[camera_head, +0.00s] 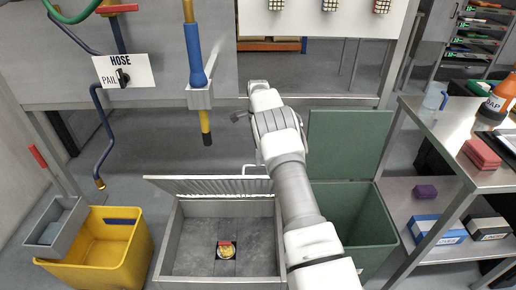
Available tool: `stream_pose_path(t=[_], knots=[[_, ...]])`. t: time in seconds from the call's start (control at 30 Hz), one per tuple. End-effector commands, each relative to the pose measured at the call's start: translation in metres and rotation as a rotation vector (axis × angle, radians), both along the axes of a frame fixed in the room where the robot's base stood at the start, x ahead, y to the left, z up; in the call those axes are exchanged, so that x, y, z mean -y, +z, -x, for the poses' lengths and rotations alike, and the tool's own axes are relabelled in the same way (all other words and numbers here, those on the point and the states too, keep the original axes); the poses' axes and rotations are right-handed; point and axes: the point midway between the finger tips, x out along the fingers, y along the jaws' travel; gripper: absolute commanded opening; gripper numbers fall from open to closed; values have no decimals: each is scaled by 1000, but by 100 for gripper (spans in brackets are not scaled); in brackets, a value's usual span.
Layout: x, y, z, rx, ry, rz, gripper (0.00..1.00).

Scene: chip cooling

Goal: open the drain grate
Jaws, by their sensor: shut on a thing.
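The drain grate (212,186) is a pale slatted panel, tilted up at the back of a grey metal basin (173,240). Its light bar handle (255,168) sticks up at the right of its top edge, beside my arm. The basin's floor shows below it, with a small yellow and red item (226,250) over a dark square opening. My arm reaches up from the lower right, in front of the basin's right side. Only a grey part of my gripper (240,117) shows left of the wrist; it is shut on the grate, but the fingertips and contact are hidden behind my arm.
A green bin (350,205) with its lid up stands right of the basin. A yellow bucket (122,250) with a grey wringer (58,222) is at left. A blue-and-yellow hanging tool (196,65) is behind. A steel table (440,125) stands at right.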

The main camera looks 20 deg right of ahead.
Motion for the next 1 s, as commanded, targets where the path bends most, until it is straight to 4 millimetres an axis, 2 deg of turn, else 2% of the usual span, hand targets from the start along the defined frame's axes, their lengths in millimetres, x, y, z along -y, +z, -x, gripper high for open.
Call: stream_pose_path(t=[0.03, 0.27, 0.33, 0.5, 0.67, 0.9, 1.0], knots=[[4, -16, -1, 9, -4, 8, 56], [4, -6, -3, 12, -2, 10, 55], [5, 4, -5, 13, -2, 10, 45], [7, 44, -10, 15, -1, 8, 45], [7, 75, -14, 14, -1, 6, 45], [7, 104, -16, 10, -1, 4, 45], [7, 108, -17, 10, -1, 4, 45]])
